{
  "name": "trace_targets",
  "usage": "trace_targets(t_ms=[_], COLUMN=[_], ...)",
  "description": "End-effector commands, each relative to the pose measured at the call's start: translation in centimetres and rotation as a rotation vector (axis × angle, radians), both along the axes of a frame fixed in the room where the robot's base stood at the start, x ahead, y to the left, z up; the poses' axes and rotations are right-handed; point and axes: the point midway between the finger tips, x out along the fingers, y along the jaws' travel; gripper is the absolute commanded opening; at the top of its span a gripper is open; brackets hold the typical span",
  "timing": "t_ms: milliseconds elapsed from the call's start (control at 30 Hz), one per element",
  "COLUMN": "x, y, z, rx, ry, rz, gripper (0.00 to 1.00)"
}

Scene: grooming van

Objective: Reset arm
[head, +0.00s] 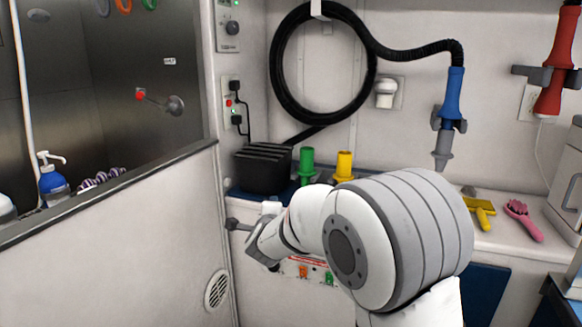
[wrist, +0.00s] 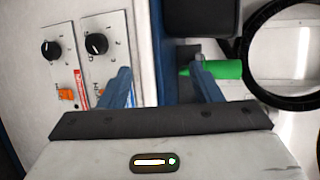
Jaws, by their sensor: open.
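My gripper (wrist: 160,75) shows in the wrist view with its two fingers well apart and nothing between them. Past the fingers lies the blue counter edge (wrist: 168,40). The right finger overlaps the green nozzle (wrist: 225,69) in that picture; I cannot tell how far apart they are. In the head view my white arm reaches from the lower middle toward the left, its end near the front of the counter below the black dryer box (head: 262,168). The fingers are hard to make out there.
On the counter stand the green nozzle (head: 307,165) and a yellow nozzle (head: 344,165). A yellow brush (head: 481,211) and a pink brush (head: 522,219) lie to the right. A panel with knobs (wrist: 97,44) is close by in the wrist view. The tub wall (head: 120,220) stands left.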

Motion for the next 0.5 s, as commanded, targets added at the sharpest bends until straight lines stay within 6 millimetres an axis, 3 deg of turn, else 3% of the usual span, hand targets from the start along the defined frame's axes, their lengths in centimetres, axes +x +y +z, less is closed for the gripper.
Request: trace_targets(t_ms=[33,100,267,500], x=[-1.0,-2.6,-7.5,-17.4], y=[-1.1,-2.2,-5.0,-10.3], z=[3.9,6.3,11.0,16.4], rx=[-0.062,-0.164,-0.404,-0.758], ry=[0.033,0.087,0.211,0.412], rz=[0.053,0.141,0.347,0.656], gripper=[0.58,0.58,0.58,0.58])
